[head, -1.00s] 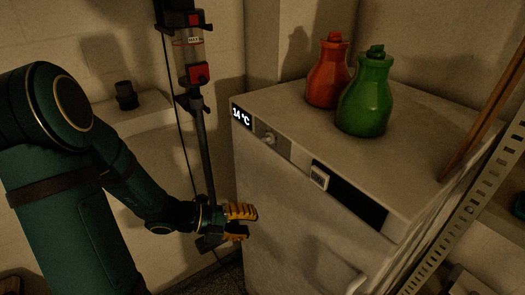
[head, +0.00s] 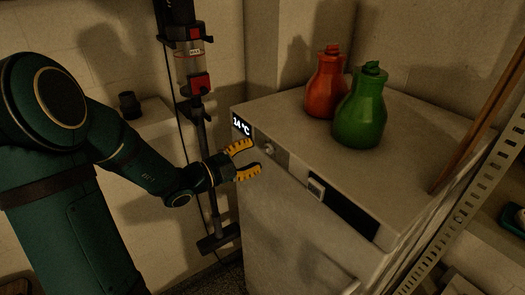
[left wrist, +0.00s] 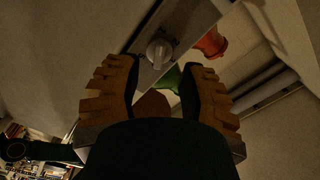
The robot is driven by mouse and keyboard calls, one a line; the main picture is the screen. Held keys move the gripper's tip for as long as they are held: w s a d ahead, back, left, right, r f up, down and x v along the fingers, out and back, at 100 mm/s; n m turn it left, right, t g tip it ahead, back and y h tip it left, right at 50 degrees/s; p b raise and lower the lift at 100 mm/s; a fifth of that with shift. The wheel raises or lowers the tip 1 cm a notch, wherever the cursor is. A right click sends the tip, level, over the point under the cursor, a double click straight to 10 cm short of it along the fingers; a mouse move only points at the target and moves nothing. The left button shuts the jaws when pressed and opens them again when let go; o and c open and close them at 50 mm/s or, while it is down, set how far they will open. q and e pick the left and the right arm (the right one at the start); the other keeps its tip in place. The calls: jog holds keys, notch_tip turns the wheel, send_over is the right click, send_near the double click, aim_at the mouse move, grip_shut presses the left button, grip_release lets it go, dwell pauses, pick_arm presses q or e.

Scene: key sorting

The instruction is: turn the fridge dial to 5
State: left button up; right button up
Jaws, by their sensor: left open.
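The fridge (head: 290,235) is a pale box with a control strip along its top front edge. Its dial (head: 269,148) is a small round knob on a metal plate, right of a lit display (head: 242,126) reading 14 °C. My left gripper (head: 256,157) is open, with yellow fingers, just left of the dial and apart from it. In the left wrist view the dial (left wrist: 159,52) shows ahead, between and beyond the two fingertips (left wrist: 158,75). The numbers on the dial are too small to read. My right gripper is not in view.
A red jug (head: 326,85) and a green jug (head: 361,108) stand on the fridge top. A vacuum cleaner (head: 195,85) stands upright behind my left forearm. A small dark cup (head: 130,104) sits on a ledge. A perforated metal shelf post (head: 450,215) is at right.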

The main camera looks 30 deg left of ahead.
aim_at(263, 151)
pick_arm(q)
jog(key=shift+x, duration=1.95)
grip_shut()
